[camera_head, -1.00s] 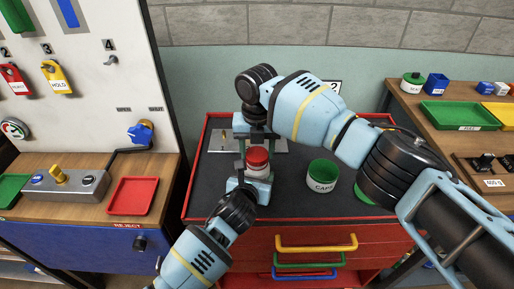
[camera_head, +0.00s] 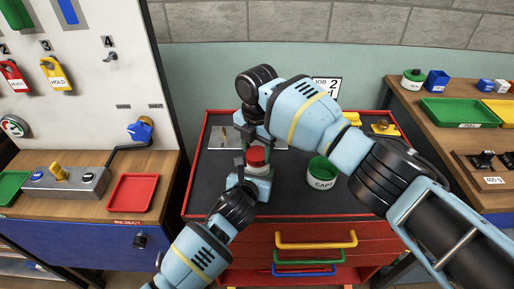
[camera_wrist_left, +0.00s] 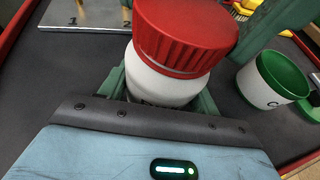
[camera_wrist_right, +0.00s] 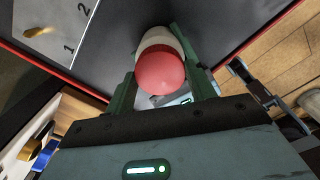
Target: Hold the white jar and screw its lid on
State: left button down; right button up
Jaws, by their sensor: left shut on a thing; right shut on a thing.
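The white jar (camera_wrist_left: 158,82) stands on the dark top of the red cabinet, with the red ribbed lid (camera_wrist_left: 187,32) sitting on its mouth. A thin line shows between lid and jar; I cannot tell how far the lid is threaded. My left gripper (camera_wrist_left: 160,92) is shut around the jar's body from the near side. My right gripper (camera_wrist_right: 165,75) comes from above, its green fingers on either side of the red lid (camera_wrist_right: 161,72), shut on it. In the head view the lid (camera_head: 257,157) shows between both grippers, and the jar is mostly hidden.
A white and green container marked CAPS (camera_head: 321,174) stands right of the jar. A numbered metal plate (camera_head: 222,138) lies behind left. A red tray (camera_head: 133,192) is on the left bench; a green tray (camera_head: 459,112) is on the right bench.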

jog(key=m, duration=0.6)
jog(key=shift+m, duration=0.4)
jog(key=m, duration=0.6)
jog(key=shift+m, duration=0.4)
jog(key=m, duration=0.7)
jog(key=shift+a, duration=0.1)
pick_arm(q)
jog(key=shift+f, duration=0.1)
pick_arm(e)
jog(key=m, duration=0.7)
jog(key=shift+m, duration=0.3)
jog(key=o, duration=1)
jog(key=shift+c, duration=0.2)
jog(key=shift+r, duration=2.25)
